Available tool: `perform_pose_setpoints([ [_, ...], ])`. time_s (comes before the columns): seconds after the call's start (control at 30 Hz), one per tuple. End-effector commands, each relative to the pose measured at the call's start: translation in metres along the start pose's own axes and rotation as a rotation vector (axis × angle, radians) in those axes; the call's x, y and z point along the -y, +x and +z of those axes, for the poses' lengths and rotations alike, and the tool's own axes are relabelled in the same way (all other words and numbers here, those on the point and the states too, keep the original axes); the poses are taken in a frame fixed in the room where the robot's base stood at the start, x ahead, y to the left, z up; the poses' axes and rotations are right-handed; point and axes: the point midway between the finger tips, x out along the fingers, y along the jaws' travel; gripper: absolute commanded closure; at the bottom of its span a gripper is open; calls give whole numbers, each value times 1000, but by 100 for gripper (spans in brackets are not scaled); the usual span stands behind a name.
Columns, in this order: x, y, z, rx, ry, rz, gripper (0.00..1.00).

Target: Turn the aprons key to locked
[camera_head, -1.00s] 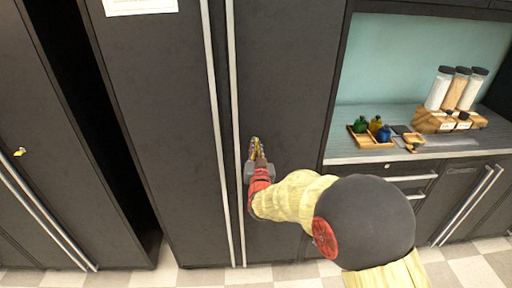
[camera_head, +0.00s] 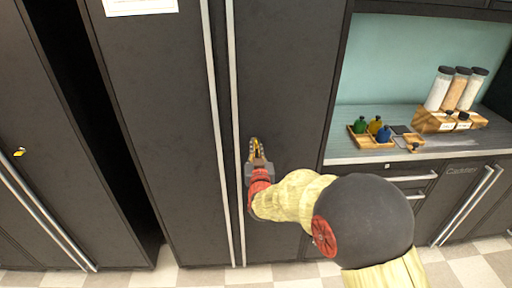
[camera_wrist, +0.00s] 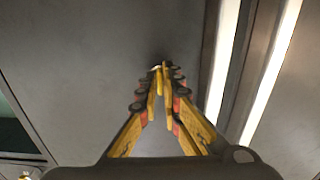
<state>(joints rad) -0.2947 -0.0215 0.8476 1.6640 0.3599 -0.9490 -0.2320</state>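My gripper (camera_head: 256,142) is at the dark cabinet door (camera_head: 285,60), just right of the two long vertical handles. In the wrist view its yellow fingers (camera_wrist: 162,80) converge to a narrow gap at the door face. A small yellow piece, seemingly the key (camera_wrist: 165,76), shows between the fingertips, which appear shut on it. The fingers hide most of it and its lock, so its turn angle cannot be read. No aprons label is legible.
Another yellow key (camera_head: 20,152) sits on the far-left cabinet door. Pale vertical handles (camera_head: 233,100) run close left of my gripper. On the right, a counter (camera_head: 345,158) holds a wooden tray (camera_head: 368,143) with small bottles and a rack (camera_head: 430,122) with tall jars.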

Motion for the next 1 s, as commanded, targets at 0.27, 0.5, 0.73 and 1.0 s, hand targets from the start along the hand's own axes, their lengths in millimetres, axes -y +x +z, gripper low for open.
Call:
perform_pose_setpoints([
  [0.27,0,0,0,-1,1,0,76],
  [0.5,0,0,-1,-2,2,0,76],
  [0.73,0,-15,-2,-1,2,-1,76],
  [1.0,1,-68,-1,-2,2,-1,76],
])
